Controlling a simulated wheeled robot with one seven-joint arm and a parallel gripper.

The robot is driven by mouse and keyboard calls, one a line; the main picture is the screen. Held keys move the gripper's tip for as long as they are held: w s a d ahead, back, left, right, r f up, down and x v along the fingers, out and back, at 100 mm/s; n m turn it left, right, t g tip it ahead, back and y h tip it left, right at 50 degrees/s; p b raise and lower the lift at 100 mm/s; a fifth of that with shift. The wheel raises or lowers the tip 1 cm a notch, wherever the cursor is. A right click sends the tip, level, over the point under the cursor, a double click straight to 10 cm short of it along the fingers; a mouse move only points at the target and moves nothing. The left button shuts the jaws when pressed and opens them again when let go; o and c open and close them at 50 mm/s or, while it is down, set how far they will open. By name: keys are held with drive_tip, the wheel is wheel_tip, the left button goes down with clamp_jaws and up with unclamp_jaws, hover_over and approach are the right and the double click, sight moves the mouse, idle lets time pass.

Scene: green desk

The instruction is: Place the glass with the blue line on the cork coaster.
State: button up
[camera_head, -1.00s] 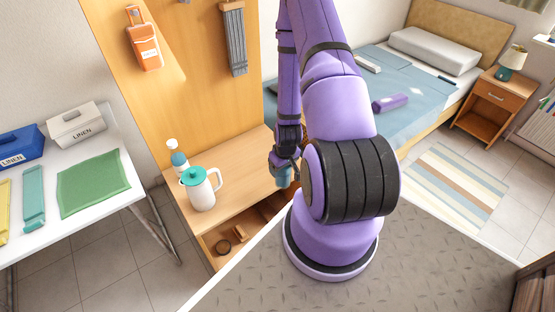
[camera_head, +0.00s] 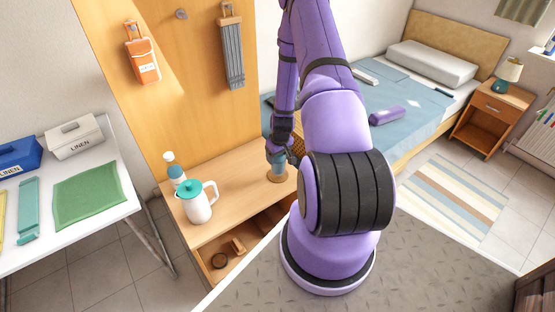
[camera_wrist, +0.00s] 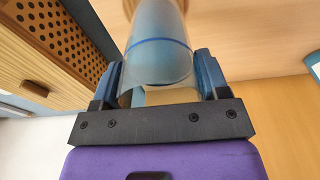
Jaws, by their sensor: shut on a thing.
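The glass with the blue line (camera_wrist: 158,62) is between the fingers of my gripper (camera_wrist: 161,75) in the wrist view, and the gripper is shut on it. In the head view the glass (camera_head: 277,168) looks upright over the wooden bench, below my gripper (camera_head: 278,152). A tan patch shows at its lower end. I cannot tell whether this is the cork coaster, or whether the glass touches the surface. A dark brown edge shows behind the glass at the top of the wrist view; the coaster is not clearly seen.
On the wooden bench (camera_head: 232,172), a white jug with a teal lid (camera_head: 199,202) and a bottle (camera_head: 174,171) stand to the left of the glass. A perforated box (camera_wrist: 55,35) is close to the gripper. Bench surface between jug and glass is clear.

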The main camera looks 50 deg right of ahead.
drive_tip(key=shift+w+d, duration=0.4)
drive_tip(key=shift+w+d+f, duration=0.15)
drive_tip(key=shift+f, duration=1.65)
drive_tip(key=shift+f, duration=0.1)
drive_tip(key=o, duration=1.2)
drive_tip(key=shift+c, duration=0.2)
